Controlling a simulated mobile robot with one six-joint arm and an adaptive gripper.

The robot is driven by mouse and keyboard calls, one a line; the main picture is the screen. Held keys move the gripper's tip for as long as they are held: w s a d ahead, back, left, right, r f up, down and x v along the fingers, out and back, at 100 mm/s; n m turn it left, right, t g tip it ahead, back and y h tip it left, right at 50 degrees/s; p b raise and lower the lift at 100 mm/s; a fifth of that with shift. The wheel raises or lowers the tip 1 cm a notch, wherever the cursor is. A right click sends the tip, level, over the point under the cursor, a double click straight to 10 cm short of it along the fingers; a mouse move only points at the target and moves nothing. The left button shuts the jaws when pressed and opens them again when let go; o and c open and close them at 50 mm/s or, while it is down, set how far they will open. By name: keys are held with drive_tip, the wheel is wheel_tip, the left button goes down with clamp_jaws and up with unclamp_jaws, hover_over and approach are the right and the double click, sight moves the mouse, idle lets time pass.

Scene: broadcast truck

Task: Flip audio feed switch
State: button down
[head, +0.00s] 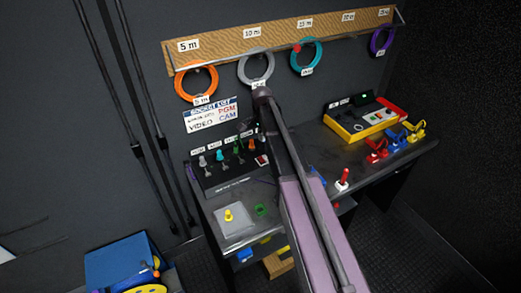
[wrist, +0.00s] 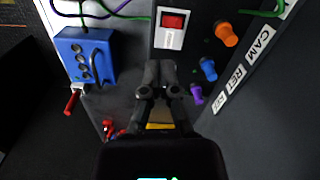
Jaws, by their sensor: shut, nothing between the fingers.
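A red rocker switch (wrist: 173,21) on a white plate is at the top of the wrist view, on a dark panel. It also shows in the head view (head: 262,160) at the right end of the connector panel (head: 228,187). Its small label is too blurred to read, so I cannot confirm that it is the audio feed switch. My gripper (wrist: 159,70) is shut and empty. Its fingertips appear below the switch in the wrist view, apart from it. In the head view my arm hides most of the gripper.
Orange (wrist: 227,34), blue (wrist: 208,69) and purple (wrist: 196,94) connectors stand beside the switch. A blue box (wrist: 85,55) with knobs is to the left. Coloured cable coils hang above the desk. A yellow-and-red console (head: 365,117) stands at the right.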

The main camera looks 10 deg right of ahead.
drive_tip(key=r+m, duration=0.1)
drive_tip(key=m, duration=0.1)
hover_over(261, 159)
drive_tip(key=w, duration=0.1)
drive_tip(key=shift+w+a+p, duration=0.2)
drive_tip(key=shift+p, duration=0.1)
drive_tip(key=shift+f, duration=0.2)
wheel_tip(261, 159, down, 14)
drive_tip(key=b, duration=1.4)
drive_tip(key=shift+r, duration=0.2)
drive_tip(key=shift+f, duration=0.2)
drive_tip(key=shift+s+r, duration=0.1)
drive_tip(key=shift+s, duration=0.05)
idle(0.5)
drive_tip(key=shift+s+d+r, duration=0.2)
drive_tip(key=shift+s+r, duration=0.05)
drive_tip(key=shift+s, duration=0.25)
